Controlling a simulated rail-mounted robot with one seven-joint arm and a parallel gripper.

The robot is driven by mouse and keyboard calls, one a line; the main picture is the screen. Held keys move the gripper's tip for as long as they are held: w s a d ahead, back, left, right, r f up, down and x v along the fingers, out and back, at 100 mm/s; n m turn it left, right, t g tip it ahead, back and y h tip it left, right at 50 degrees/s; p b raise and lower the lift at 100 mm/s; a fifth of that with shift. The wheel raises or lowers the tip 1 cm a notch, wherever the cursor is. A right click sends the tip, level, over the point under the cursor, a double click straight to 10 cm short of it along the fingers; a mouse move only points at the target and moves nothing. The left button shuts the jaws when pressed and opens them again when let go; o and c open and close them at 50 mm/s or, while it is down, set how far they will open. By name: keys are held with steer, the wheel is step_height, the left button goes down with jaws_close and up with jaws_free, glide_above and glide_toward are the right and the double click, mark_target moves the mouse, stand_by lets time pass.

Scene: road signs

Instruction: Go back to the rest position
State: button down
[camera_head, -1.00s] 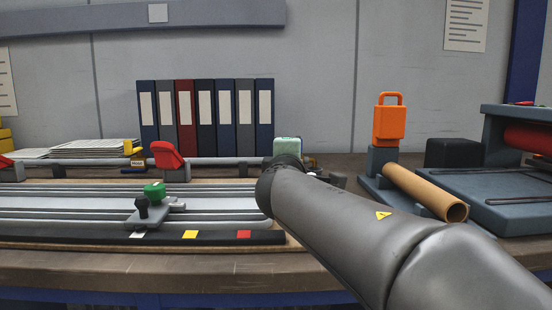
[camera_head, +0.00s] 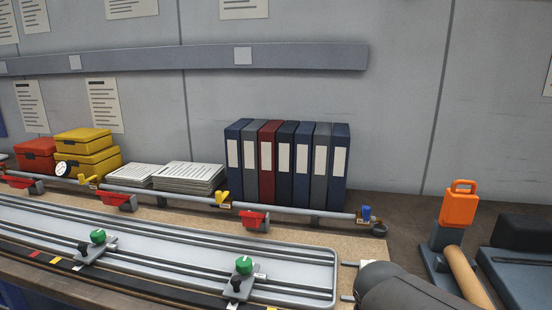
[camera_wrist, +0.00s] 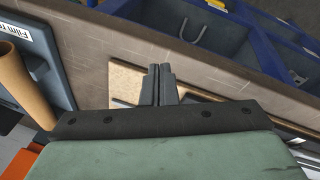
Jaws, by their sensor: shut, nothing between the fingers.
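My gripper (camera_wrist: 160,72) shows in the wrist view with its two dark fingers pressed together and nothing between them. In the head view my dark arm is at the bottom right, in front of the bench, and my fingers cannot be made out there.
Green-knobbed sliders (camera_head: 243,266) stand on the grey rail tray. Behind are a pipe with red levers (camera_head: 255,219), binders (camera_head: 285,165) and yellow cases (camera_head: 85,150). At right stand an orange padlock-shaped block (camera_head: 460,207) and a cardboard tube (camera_head: 466,275), also in the wrist view (camera_wrist: 22,85).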

steer(key=s+a+r+m+g+y+p, duration=0.1)
steer(key=s+a+r+g+y+p, duration=0.1)
steer(key=s, duration=0.4)
steer(key=shift+s+a+m+p, duration=0.2)
steer(key=shift+a+m+p, duration=0.1)
steer(key=shift+a+p, duration=0.5)
